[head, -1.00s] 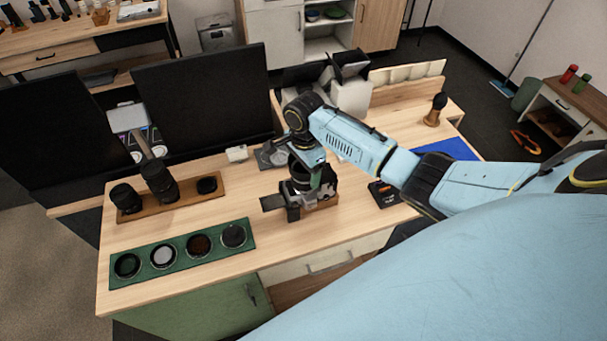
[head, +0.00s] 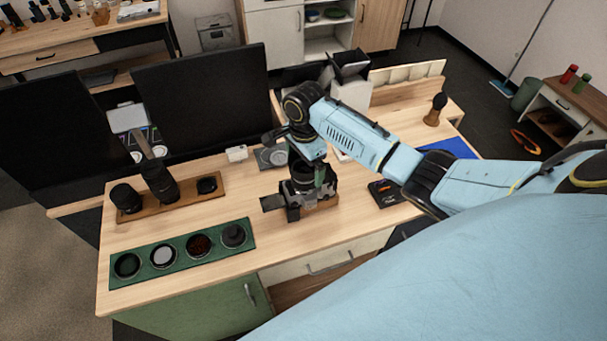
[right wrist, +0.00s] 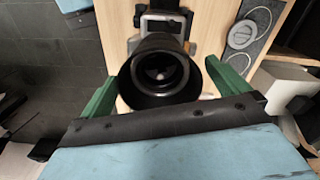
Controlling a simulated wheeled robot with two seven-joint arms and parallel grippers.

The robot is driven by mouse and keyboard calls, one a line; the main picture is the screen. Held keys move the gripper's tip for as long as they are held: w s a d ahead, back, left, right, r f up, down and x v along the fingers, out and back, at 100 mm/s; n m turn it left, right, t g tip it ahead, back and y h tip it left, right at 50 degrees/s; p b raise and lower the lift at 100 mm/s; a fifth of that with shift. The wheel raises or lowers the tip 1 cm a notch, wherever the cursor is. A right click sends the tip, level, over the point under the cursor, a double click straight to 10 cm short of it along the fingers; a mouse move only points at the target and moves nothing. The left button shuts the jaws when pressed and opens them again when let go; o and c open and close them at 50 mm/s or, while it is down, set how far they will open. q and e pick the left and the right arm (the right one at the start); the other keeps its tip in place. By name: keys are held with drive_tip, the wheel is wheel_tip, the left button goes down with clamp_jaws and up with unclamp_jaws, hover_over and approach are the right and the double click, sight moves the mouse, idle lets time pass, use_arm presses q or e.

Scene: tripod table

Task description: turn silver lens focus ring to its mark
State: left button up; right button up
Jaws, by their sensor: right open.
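A camera (head: 296,207) with an upright lens (head: 304,182) stands on a small wooden base on the table. In the right wrist view, the dark, wide-mouthed lens (right wrist: 160,75) faces me, with the grey camera body (right wrist: 163,24) behind it. My right gripper (head: 312,177) is open over the lens. My left gripper is not in view.
A green tray (head: 183,270) with several round filters lies at the front left. A wooden tray (head: 186,193) with lenses lies behind it. Dark monitors (head: 203,100) stand at the back. A dark flat case (head: 384,193) lies right of the camera. The table's front middle is clear.

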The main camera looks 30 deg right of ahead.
sight(305, 169)
drive_tip(key=shift+r, duration=2.85)
